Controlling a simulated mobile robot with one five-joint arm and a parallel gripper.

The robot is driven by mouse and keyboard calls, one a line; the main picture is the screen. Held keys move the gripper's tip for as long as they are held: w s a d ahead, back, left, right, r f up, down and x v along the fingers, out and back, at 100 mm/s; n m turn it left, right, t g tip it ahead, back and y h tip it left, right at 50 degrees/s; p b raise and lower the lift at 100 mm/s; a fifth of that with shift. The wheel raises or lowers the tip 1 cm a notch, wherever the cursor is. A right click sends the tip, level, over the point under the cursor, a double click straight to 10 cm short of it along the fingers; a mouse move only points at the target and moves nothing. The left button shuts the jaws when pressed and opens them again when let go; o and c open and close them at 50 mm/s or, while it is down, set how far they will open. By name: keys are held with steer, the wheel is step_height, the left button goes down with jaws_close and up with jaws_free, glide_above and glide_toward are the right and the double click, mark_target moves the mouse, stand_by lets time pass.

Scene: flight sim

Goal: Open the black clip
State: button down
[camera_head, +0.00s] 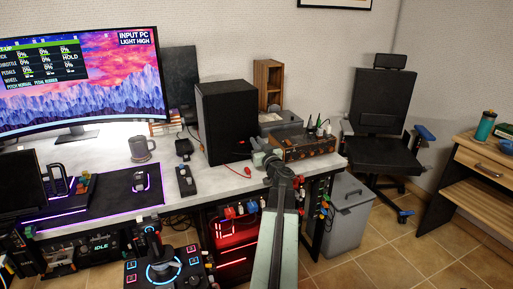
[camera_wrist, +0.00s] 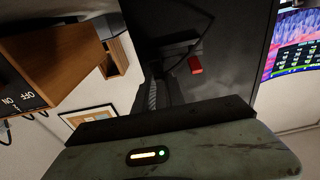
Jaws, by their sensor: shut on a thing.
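My gripper (camera_head: 262,159) is at the front right of the desk, beside the left end of a brown box with knobs. Its jaws are shut on a small dark thing that I take to be the black clip; its outline merges with the dark fingers. In the wrist view, a ribbed dark finger (camera_wrist: 155,93) shows above the green gripper body. A dark piece (camera_wrist: 180,50) with a thin black cable lies beyond it, close to a red clip (camera_wrist: 195,65). I cannot tell whether the clip's jaws are parted.
The brown box (camera_head: 305,147) carries knobs and small bottles. A black tower (camera_head: 226,120) stands behind my gripper. A red cable (camera_head: 235,170) lies on the desk. A mug (camera_head: 140,149) and monitor (camera_head: 85,80) are left. A grey bin (camera_head: 347,215) and chair (camera_head: 382,115) are right.

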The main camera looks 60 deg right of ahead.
steer(key=shift+a, duration=0.1)
steer(key=c, duration=1.4)
jaws_free()
steer(key=v, duration=0.7)
steer(key=shift+s+a+f+b, duration=0.2)
steer(key=shift+s+b, duration=0.05)
steer(key=shift+b, duration=0.2)
